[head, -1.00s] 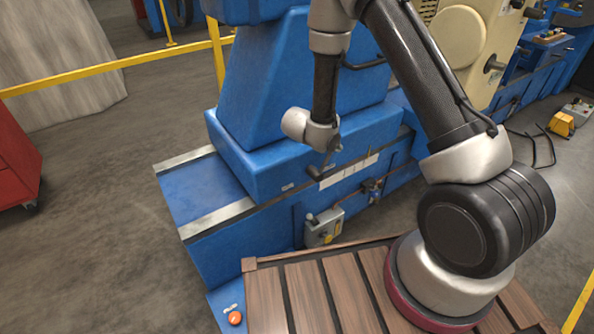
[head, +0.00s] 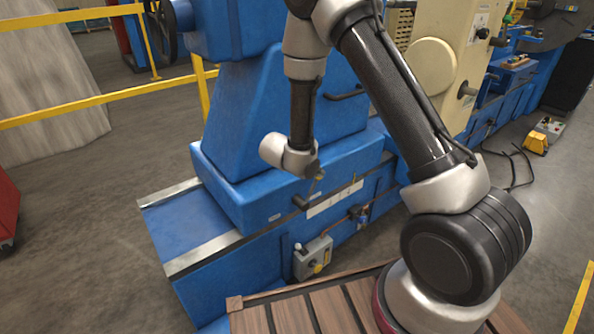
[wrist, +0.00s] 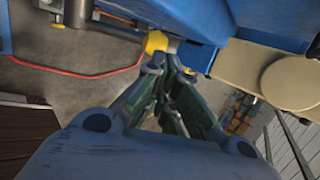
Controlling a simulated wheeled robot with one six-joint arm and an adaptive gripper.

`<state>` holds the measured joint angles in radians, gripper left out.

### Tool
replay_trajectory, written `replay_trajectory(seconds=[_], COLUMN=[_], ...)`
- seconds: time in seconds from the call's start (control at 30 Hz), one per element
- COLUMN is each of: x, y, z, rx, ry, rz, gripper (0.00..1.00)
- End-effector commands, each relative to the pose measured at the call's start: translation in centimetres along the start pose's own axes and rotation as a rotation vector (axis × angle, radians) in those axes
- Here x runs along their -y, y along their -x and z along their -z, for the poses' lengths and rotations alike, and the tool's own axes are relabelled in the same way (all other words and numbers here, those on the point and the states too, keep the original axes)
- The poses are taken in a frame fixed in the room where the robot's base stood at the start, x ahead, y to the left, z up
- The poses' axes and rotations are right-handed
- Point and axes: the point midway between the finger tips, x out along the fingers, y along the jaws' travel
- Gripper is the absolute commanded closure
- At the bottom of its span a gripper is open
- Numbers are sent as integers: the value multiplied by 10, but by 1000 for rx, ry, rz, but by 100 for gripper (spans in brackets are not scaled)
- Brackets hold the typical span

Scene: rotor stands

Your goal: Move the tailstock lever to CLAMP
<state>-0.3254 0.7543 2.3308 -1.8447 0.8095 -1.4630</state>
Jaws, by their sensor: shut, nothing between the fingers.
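The blue tailstock (head: 270,110) stands on its blue bed in the head view. A dark lever (head: 301,203) sticks out low on its front face, at the left end of a white label strip (head: 336,199). The strip's lettering is too small to read. My gripper (head: 317,174) is just above the lever, largely hidden behind my wrist; whether it touches the lever I cannot tell. In the wrist view my gripper (wrist: 172,82) has its dark fingers together with nothing between them. A yellow knob-like part (wrist: 156,42) shows beyond the fingertips.
A grey control box (head: 313,259) hangs on the bed below the lever. A cream headstock (head: 435,70) stands behind my arm. Yellow rails (head: 70,108) run at left. A slatted wooden platform (head: 290,309) lies in front.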

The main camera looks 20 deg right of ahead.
Motion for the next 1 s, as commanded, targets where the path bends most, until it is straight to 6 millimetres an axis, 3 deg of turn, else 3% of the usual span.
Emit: replay_trajectory(seconds=[0.2,0.4,0.6,1.0], x=[4,7,8,8], y=[54,87,100,100], z=[-1,-1,0,0], rx=[6,5,2,2], ry=[1,1,2,-34], rz=[-1,-1,-2,-1], gripper=[100,100,100,100])
